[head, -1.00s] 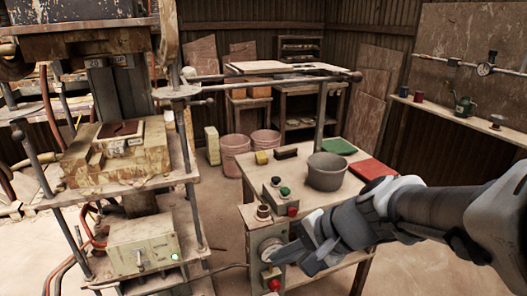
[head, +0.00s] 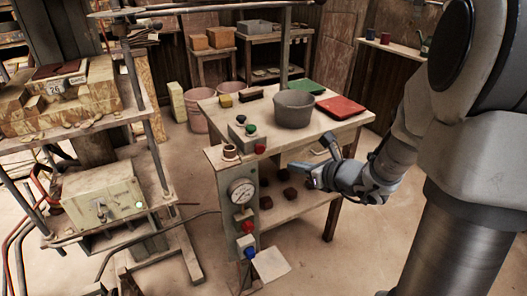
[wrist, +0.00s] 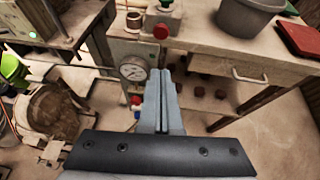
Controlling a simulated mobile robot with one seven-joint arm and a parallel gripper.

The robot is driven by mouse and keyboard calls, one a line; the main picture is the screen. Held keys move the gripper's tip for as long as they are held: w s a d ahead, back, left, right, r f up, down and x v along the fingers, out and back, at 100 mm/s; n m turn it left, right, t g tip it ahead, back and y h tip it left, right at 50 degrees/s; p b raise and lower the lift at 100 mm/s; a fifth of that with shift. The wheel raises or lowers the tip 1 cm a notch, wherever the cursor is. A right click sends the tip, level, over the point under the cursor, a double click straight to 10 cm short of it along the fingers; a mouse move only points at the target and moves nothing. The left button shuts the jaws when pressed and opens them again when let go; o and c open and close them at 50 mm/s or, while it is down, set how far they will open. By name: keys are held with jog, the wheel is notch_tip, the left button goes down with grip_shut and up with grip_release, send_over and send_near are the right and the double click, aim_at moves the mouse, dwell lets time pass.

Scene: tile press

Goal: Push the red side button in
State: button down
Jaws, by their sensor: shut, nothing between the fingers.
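The red side button also shows in the wrist view (wrist: 160,31). Another red button (head: 248,227) is lower, on the panel under the gauge, above a blue one (head: 250,253). My gripper (head: 296,170) is shut and empty, below and right of the red side button, apart from it. In the wrist view its closed fingers (wrist: 167,74) point up the picture, just right of the gauge.
The gauge (head: 241,191) is on the bench's front panel. A grey pot (head: 294,109), a red tray (head: 341,107) and a green tray (head: 306,87) are on the bench top. Several dark lumps lie on the lower shelf. The press (head: 85,110) stands at left.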

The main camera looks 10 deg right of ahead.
dwell(0.3)
jog(key=b, duration=0.3)
send_near(261, 153)
notch_tip(261, 153, down, 3)
jog(key=w, duration=0.2)
jog(key=shift+w+a+r, duration=0.1)
jog(key=shift+w+a, duration=0.45)
jog(key=shift+w, duration=0.25)
jog(key=shift+w+a+r, duration=0.1)
jog(key=shift+w+a, duration=0.4)
jog(key=shift+w, duration=0.3)
